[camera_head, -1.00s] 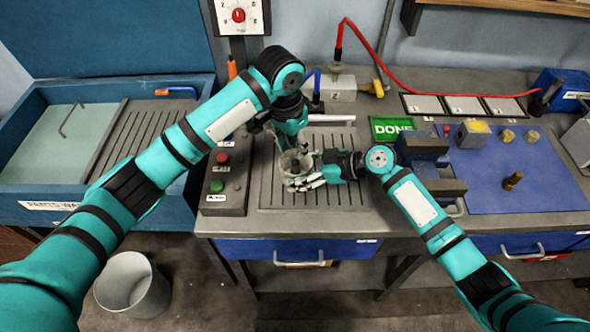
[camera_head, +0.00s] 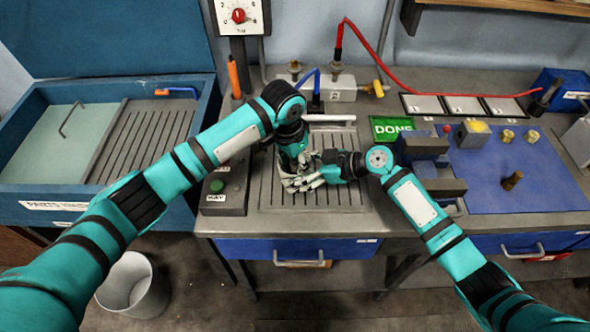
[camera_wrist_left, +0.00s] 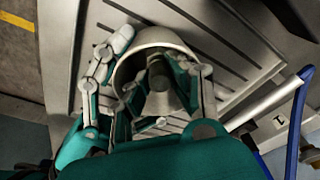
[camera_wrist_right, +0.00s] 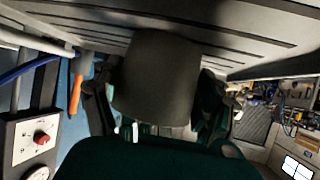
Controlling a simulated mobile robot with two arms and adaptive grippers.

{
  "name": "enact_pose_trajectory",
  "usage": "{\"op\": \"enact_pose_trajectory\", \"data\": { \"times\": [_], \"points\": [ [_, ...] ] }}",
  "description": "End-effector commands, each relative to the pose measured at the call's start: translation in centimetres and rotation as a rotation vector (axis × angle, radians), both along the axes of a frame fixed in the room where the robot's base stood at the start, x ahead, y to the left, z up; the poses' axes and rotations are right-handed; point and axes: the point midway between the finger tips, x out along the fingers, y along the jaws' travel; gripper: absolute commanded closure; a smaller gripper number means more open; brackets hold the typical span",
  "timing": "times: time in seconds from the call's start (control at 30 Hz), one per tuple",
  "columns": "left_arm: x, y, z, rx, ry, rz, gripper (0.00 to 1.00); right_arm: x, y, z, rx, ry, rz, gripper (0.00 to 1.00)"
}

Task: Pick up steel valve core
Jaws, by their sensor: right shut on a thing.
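A hollow grey housing (camera_wrist_left: 165,42) is in the left wrist view, open toward that camera. A darker cylindrical piece, perhaps the steel valve core (camera_wrist_left: 158,78), shows inside its mouth. My right gripper (camera_head: 318,172) is shut on the housing, which also fills the middle of the right wrist view (camera_wrist_right: 158,78). My left gripper (camera_head: 297,168) is directly above the housing, pointing down. Pale and teal finger links crowd the opening, so I cannot tell whether my left gripper touches the core. In the head view the arms and fingers mostly hide both pieces.
A slotted metal plate (camera_head: 345,196) lies under the grippers. A button box (camera_head: 222,200) stands to its left. A manifold with a blue hose (camera_head: 340,92) is behind. A blue mat (camera_head: 545,180) with brass parts lies right. A blue parts washer (camera_head: 60,205) is far left.

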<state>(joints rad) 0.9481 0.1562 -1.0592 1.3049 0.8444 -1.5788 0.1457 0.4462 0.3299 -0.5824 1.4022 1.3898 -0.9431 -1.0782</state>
Motion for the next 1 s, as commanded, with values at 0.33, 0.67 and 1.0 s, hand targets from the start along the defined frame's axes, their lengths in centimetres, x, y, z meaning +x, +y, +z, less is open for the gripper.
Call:
{"op": "enact_pose_trajectory", "data": {
  "times": [0.33,0.67,1.0],
  "points": [
    [0.0,0.2,-0.1,0.005,0.002,0.002,1.0,0.1,-0.2,0.0,-0.002,-0.002,-0.004,0.43],
    [0.1,0.0,3.5,0.0,-0.003,0.0,1.0,0.1,-0.2,0.0,-0.002,-0.002,-0.004,0.43],
    [0.0,-0.1,9.4,-0.001,-0.002,-0.001,1.0,0.1,-0.1,0.0,-0.001,-0.001,-0.002,0.43]
  ]
}}
